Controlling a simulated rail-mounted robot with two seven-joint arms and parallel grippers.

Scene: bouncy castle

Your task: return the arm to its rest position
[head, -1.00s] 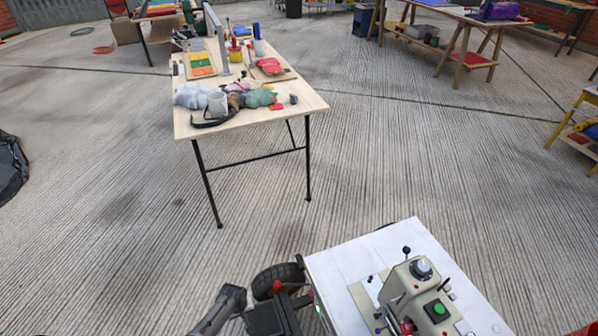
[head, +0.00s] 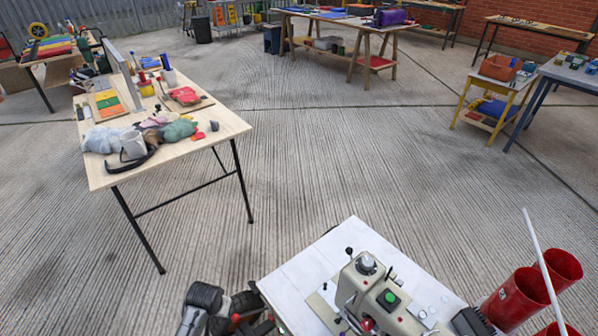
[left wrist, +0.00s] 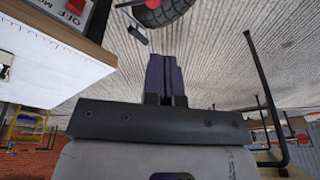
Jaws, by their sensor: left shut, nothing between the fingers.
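My left gripper (left wrist: 163,76) shows in the left wrist view with its two dark fingers together and nothing between them. It is over the ribbed concrete floor, beside a white board with a wooden edge (left wrist: 45,50). In the head view, part of my left arm (head: 205,298) enters at the bottom, left of the white-topped stand (head: 300,268); its fingers cannot be made out there. I cannot identify my right gripper in either view.
A grey-beige machine (head: 372,292) with a green button stands on the white top. Red tubes (head: 520,298) and a white rod (head: 550,270) are at right. A cluttered wooden table (head: 225,125) is at left. A black tyre (left wrist: 160,12) is near the left gripper. Open floor lies between.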

